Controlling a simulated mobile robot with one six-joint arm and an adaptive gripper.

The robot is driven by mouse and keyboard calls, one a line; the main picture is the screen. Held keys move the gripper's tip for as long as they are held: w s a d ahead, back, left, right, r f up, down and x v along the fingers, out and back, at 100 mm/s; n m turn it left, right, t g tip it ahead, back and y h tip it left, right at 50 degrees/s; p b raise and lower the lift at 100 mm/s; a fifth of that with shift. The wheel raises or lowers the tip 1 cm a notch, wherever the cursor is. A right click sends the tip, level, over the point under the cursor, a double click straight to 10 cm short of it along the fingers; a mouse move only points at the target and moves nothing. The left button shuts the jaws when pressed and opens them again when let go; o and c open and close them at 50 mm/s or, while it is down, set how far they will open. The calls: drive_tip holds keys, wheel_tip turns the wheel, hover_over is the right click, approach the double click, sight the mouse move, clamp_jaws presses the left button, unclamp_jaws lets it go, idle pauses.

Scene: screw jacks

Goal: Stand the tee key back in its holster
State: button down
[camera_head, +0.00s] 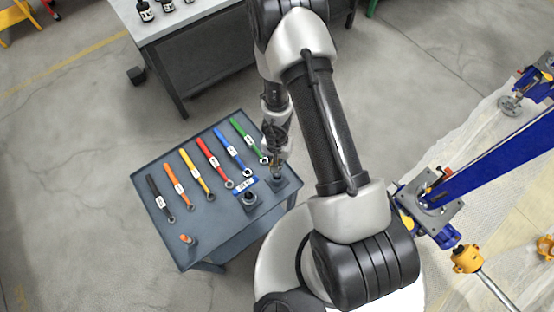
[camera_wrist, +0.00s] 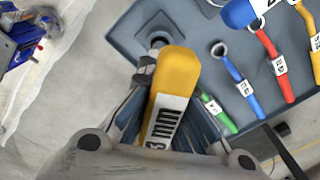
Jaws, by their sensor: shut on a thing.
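In the wrist view a yellow bar with a white printed label, which I take for the tee key's handle (camera_wrist: 178,72), lies between the fingers of my gripper (camera_wrist: 166,112). My gripper is shut on it. Just beyond its far end is a dark square block with a round socket, apparently the holster (camera_wrist: 158,38). In the head view my gripper (camera_head: 277,163) is low over the table's right corner, right at the holster (camera_head: 281,180). The key's shaft is hidden, so I cannot tell whether it is in the socket.
The grey table (camera_head: 205,232) carries a row of coloured ring-ended wrenches, including a green one (camera_head: 243,134) close to my gripper. An orange-topped piece (camera_head: 187,239) stands near the front left.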

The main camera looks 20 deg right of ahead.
drive_tip(key=shift+p, duration=0.3)
drive_tip(key=shift+f, duration=0.15)
drive_tip(key=shift+f+b, duration=0.2)
drive_tip(key=shift+b, duration=0.25)
drive_tip(key=shift+f+b, duration=2.7)
drive_tip(key=shift+b, duration=0.05)
drive_tip(key=c, duration=1.7)
unclamp_jaws()
